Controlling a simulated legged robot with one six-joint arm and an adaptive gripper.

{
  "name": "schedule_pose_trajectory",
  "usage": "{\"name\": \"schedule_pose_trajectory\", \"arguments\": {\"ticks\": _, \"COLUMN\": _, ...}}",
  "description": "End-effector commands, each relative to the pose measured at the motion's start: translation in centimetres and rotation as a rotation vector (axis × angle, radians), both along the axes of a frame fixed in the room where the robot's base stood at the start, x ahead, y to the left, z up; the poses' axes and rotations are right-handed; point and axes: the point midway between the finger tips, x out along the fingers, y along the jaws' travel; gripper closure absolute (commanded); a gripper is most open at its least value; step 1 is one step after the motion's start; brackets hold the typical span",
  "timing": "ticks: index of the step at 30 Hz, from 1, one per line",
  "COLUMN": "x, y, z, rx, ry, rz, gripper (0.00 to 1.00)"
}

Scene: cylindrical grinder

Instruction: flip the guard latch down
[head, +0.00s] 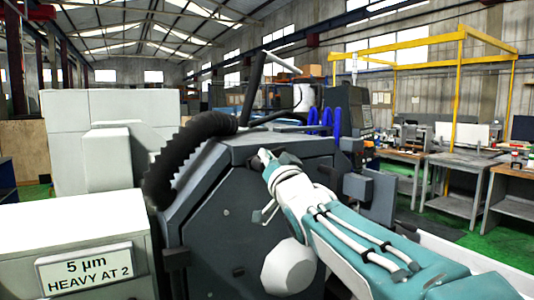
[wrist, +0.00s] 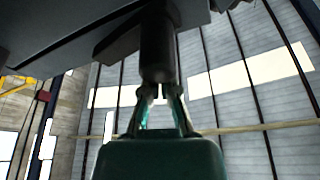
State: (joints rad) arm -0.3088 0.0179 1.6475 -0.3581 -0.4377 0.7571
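The grinder's dark grey guard housing (head: 225,205) fills the middle of the head view. My arm reaches up from the lower right, and my gripper (head: 264,160) is at the housing's upper face. In the wrist view, a dark round bar (wrist: 158,45) hangs from a dark machine edge, directly in front of my gripper (wrist: 160,95). It may be the guard latch, but I cannot be sure. In the head view the latch is not distinguishable; my arm covers part of the housing.
A black corrugated hose (head: 185,150) curves along the housing's left. A white cabinet (head: 75,235) with a "5 µm HEAVY AT 2" sign stands at lower left. Grey workbenches (head: 450,180) and a yellow frame (head: 460,85) stand at the right, with green floor between.

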Motion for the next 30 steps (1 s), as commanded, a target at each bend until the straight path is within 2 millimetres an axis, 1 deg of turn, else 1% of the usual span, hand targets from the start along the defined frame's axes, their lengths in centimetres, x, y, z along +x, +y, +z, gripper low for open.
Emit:
{"name": "schedule_pose_trajectory", "arguments": {"ticks": 1, "x": 0.1, "y": 0.0, "z": -0.5, "rx": -0.038, "ry": -0.020, "rz": -0.001, "gripper": 1.00}}
{"name": "schedule_pose_trajectory", "arguments": {"ticks": 16, "x": 0.2, "y": -0.3, "z": -3.2, "rx": -0.432, "ry": -0.285, "rz": 0.000, "gripper": 1.00}}
{"name": "schedule_pose_trajectory", "arguments": {"ticks": 30, "x": 1.1, "y": -1.6, "z": -5.3, "rx": -0.802, "ry": -0.531, "rz": 0.001, "gripper": 1.00}}
